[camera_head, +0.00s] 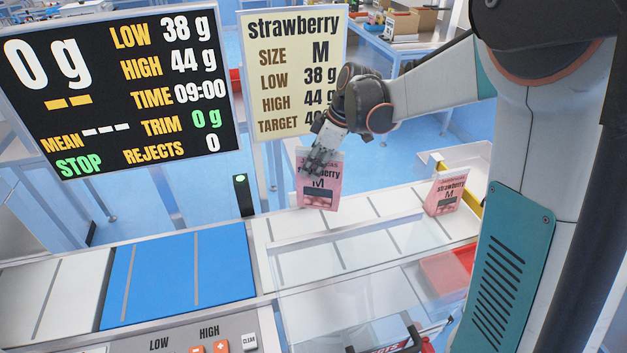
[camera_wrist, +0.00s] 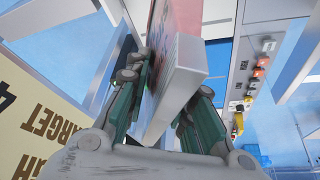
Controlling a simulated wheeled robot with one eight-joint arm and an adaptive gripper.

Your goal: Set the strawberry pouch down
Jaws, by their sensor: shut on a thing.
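A pink strawberry pouch (camera_head: 317,194), marked M, hangs nearly upright from my gripper (camera_head: 318,162) in the head view. My gripper is shut on its top end. The pouch's lower edge shows close to the far edge of the white slatted belt (camera_head: 290,228); I cannot tell whether it touches. In the wrist view the pouch (camera_wrist: 176,90) lies between the two green finger pads of my gripper (camera_wrist: 165,100), its pale end edge facing the camera. A second pink strawberry pouch (camera_head: 446,193) stands on the belt's right part, apart from my gripper.
A blue belt section (camera_head: 180,278) lies left of the white belt. A clear panel (camera_head: 345,232) stands along the belt. A red bin (camera_head: 447,272) is at right. A dark display (camera_head: 120,85) and a cream strawberry sign (camera_head: 292,60) stand behind. Buttons (camera_head: 222,347) line the front.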

